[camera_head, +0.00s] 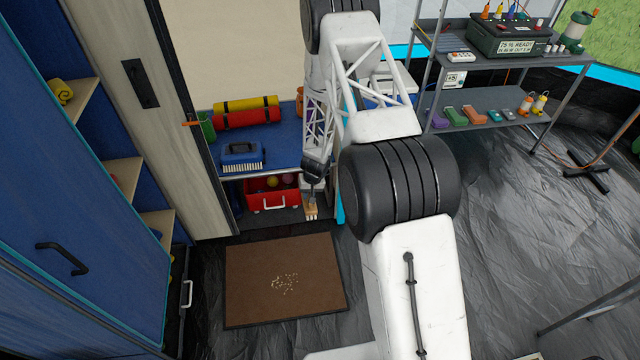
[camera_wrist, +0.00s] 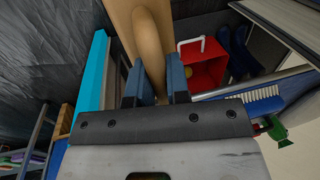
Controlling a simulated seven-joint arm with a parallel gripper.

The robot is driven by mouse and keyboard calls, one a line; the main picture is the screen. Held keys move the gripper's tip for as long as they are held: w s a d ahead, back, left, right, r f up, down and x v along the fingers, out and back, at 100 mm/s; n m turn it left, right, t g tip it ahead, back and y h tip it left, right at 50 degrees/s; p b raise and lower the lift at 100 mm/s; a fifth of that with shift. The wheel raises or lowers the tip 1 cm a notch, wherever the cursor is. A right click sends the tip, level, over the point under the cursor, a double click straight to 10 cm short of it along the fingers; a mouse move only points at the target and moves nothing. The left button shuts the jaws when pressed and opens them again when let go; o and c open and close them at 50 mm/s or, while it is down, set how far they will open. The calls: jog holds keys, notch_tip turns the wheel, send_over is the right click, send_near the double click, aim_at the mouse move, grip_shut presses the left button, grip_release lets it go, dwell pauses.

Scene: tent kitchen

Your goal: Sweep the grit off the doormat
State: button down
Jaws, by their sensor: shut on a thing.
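The brown doormat (camera_head: 245,262) lies flat on the dark floor in the head view. A patch of pale grit (camera_head: 285,283) is scattered near its middle. My gripper (camera_head: 312,189) is beyond the mat's far right corner, near the front of the blue unit. It is shut on the wooden handle of a brush (camera_head: 311,212), which hangs below it, apart from the grit. In the wrist view, the handle (camera_wrist: 149,45) runs between the fingers of my gripper (camera_wrist: 158,80). The brush's bristles are not clear in either view.
A blue brush-like thing with white bristles (camera_head: 242,158) and red and yellow rolls (camera_head: 246,111) sit on the blue counter (camera_head: 285,158). Shelves (camera_head: 485,98) stand at right. Floor right of the mat is partly hidden by my arm.

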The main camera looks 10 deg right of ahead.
jog(key=s+a+f, duration=0.3)
jog(key=a+f, duration=0.3)
jog(key=f, duration=0.4)
jog(key=s+a+f, duration=0.4)
jog(key=a+f, duration=0.3)
jog(key=f, duration=0.3)
jog(key=s+a+f+n, duration=0.1)
jog(key=s+a+f, duration=0.3)
jog(key=a+f, duration=0.3)
notch_tip(320, 180, down, 4)
jog(key=shift+a+r, duration=0.15)
jog(key=shift+f, duration=2.95)
jog(key=shift+f, duration=1)
jog(key=shift+s+r, duration=0.1)
jog(key=shift+s, duration=1.65)
jog(key=shift+s, duration=0.1)
